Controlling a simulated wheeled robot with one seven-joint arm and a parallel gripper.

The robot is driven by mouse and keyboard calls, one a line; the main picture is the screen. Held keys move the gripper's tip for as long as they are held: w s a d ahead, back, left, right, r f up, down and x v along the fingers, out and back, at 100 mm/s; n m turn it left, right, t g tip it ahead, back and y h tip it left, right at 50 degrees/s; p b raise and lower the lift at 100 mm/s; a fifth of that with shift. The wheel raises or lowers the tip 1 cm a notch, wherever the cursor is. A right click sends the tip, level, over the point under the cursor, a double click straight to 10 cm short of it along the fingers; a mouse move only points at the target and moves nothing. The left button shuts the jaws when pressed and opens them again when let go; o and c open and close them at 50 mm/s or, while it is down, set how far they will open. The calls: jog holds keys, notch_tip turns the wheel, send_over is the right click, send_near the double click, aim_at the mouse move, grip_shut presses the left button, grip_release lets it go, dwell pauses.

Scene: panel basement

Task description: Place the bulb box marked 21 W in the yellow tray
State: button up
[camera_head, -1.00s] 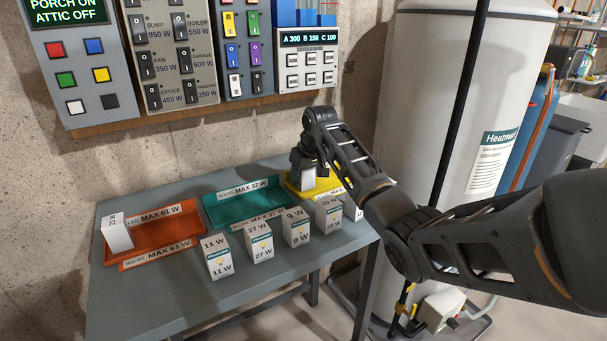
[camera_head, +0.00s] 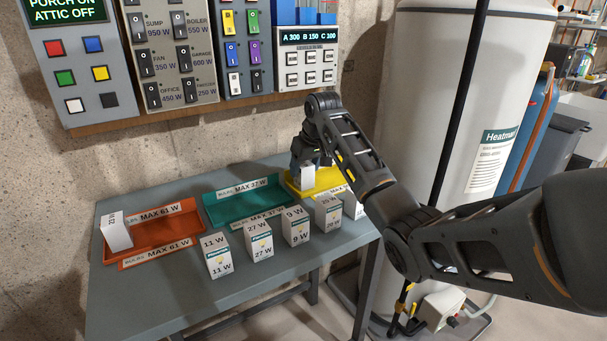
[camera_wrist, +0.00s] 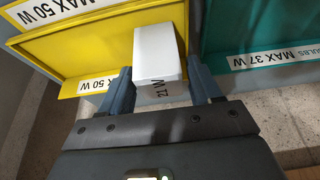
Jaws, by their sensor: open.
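The white bulb box marked 21 W (camera_wrist: 157,52) is at the yellow tray (camera_wrist: 85,55), over its floor near one end wall; its label shows in the wrist view. In the head view the box (camera_head: 307,177) shows at the left end of the yellow tray (camera_head: 330,178), below my gripper (camera_head: 306,163). In the wrist view my gripper (camera_wrist: 158,68) is open, with one finger on each side of the box. Whether the fingers touch it, and whether its base rests on the tray floor, I cannot tell.
A teal tray (camera_head: 243,203) and an orange tray (camera_head: 150,232) stand to the left; a white box (camera_head: 116,233) is in the orange one. Several boxes, including 11 W (camera_head: 216,257), 27 W (camera_head: 259,241) and 9 W (camera_head: 296,226), line the table front. Switch panels hang behind.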

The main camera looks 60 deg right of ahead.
jog(key=v, duration=0.8)
jog(key=shift+s+r, duration=0.15)
jog(key=shift+r, duration=0.15)
